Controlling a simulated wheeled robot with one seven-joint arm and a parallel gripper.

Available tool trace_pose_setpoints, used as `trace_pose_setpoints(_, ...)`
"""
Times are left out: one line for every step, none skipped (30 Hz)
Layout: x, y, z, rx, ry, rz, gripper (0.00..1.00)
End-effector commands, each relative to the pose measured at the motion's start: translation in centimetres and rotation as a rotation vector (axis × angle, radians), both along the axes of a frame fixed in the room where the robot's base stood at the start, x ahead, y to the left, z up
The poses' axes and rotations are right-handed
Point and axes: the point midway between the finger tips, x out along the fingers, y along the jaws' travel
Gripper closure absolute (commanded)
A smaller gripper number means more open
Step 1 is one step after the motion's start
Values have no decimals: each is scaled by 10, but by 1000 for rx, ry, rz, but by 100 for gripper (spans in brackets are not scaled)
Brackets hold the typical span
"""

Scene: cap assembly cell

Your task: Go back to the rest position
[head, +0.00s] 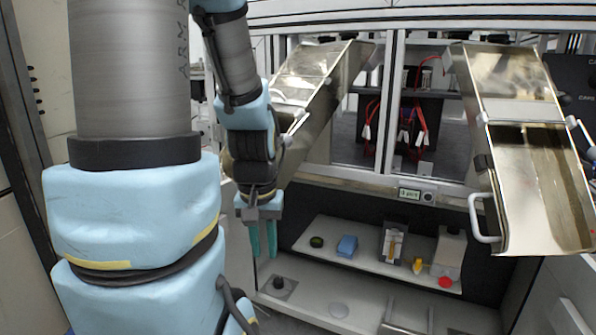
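My gripper (264,248) hangs from the arm left of centre in the head view, pointing down. Its two teal fingers are apart, with a gap and nothing visible between them. It is in the air, in front of and left of the shelf (375,262). My large grey and light-blue arm links fill the left side and hide what is behind them.
The shelf holds a dark green round part (316,242), a blue block (347,246), a yellow part (418,266) and a box (449,250) with a red button (446,282). Metal chutes (308,85) and (540,190) slope down on both sides.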

Motion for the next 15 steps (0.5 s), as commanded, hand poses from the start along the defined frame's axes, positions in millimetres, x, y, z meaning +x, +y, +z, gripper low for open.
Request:
trace_pose_setpoints(0, 0, 33, 0, 0, 0, 75)
trace_pose_setpoints(0, 0, 42, 0, 0, 0, 75)
trace_pose_setpoints(0, 0, 54, 0, 0, 0, 75)
trace_pose_setpoints(0, 0, 64, 0, 0, 0, 75)
trace_pose_setpoints(0, 0, 73, 0, 0, 0, 75)
trace_pose_setpoints(0, 0, 85, 0, 0, -1, 75)
trace_pose_setpoints(0, 0, 94, 0, 0, -1, 75)
trace_pose_setpoints(0, 0, 104, 0, 0, -1, 75)
trace_pose_setpoints(0, 0, 116, 0, 0, -1, 75)
trace_pose_setpoints(0, 0, 125, 0, 0, -1, 75)
trace_pose_setpoints(0, 0, 134, 0, 0, -1, 75)
trace_pose_setpoints(0, 0, 147, 0, 0, -1, 75)
trace_pose_setpoints(0, 0, 156, 0, 0, -1, 75)
trace_pose_setpoints(0, 0, 165, 0, 0, -1, 75)
trace_pose_setpoints(0, 0, 176, 0, 0, -1, 75)
